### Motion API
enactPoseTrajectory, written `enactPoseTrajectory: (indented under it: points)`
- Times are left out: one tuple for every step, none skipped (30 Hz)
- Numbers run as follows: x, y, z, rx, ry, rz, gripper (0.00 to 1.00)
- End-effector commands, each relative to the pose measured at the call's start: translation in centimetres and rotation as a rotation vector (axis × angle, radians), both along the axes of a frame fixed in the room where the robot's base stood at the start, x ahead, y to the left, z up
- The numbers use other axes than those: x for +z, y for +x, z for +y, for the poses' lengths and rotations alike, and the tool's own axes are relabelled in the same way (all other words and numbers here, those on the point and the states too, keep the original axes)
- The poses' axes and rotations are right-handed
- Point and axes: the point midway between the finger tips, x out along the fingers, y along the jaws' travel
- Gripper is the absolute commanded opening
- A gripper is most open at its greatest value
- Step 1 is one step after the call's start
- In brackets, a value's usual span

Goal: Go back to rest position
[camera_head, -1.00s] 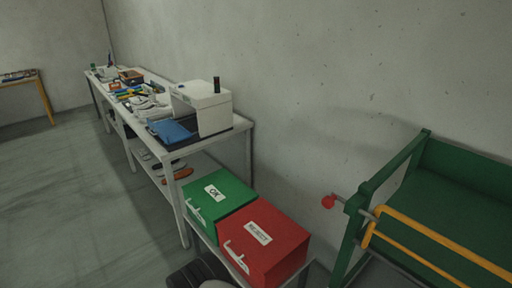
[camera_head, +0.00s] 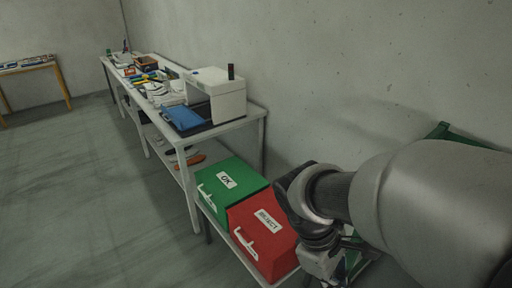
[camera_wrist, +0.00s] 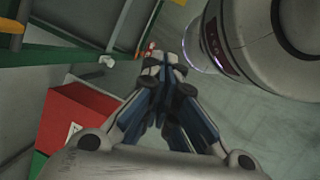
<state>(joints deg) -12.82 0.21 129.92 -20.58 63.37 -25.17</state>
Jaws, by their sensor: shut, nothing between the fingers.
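My gripper (camera_wrist: 165,68) shows in the wrist view with its fingers drawn together and nothing between them. In the head view my grey arm reaches in from the right edge and bends down near the red box. The gripper end there is small and partly cut off by the bottom edge. In the wrist view the gripper hangs in free space, apart from the red box to its left.
The red REJECT box (camera_head: 263,238) and green OK box (camera_head: 229,187) stand beside the white table (camera_head: 255,112) along the wall. My arm hides most of the green cart (camera_head: 437,131). The cart's green frame (camera_wrist: 75,56) also shows in the wrist view. Floor at left is clear.

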Motion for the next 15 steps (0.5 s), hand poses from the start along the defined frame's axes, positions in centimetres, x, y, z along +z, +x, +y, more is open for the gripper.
enactPoseTrajectory:
  points:
    - [1.3,-0.8,-0.1,-0.086,0.043,-0.081,0.0]
    - [1.9,-1.2,0.0,-0.135,0.068,-0.123,0.0]
    - [2.6,-1.8,0.1,-0.203,0.101,-0.18,0.0]
    - [3.2,-2.3,0.2,-0.252,0.127,-0.221,0.0]
    - [3.7,-2.7,0.2,-0.303,0.153,-0.262,0.0]
    - [4.3,-3.3,0.4,-0.368,0.189,-0.316,0.0]
    - [4.8,-3.6,0.5,-0.416,0.216,-0.355,0.0]
    - [5.2,-4.0,0.6,-0.463,0.243,-0.393,0.0]
    - [5.7,-4.5,0.8,-0.521,0.277,-0.44,0.0]
    - [6.1,-4.8,0.9,-0.562,0.301,-0.473,0.0]
    - [6.3,-5.1,1.0,-0.601,0.325,-0.502,0.0]
    - [6.7,-5.4,1.1,-0.645,0.354,-0.539,0.0]
    - [7.0,-5.6,1.2,-0.675,0.373,-0.563,0.0]
    - [7.1,-5.8,1.3,-0.702,0.391,-0.583,0.0]
    - [7.4,-6.0,1.4,-0.73,0.41,-0.606,0.0]
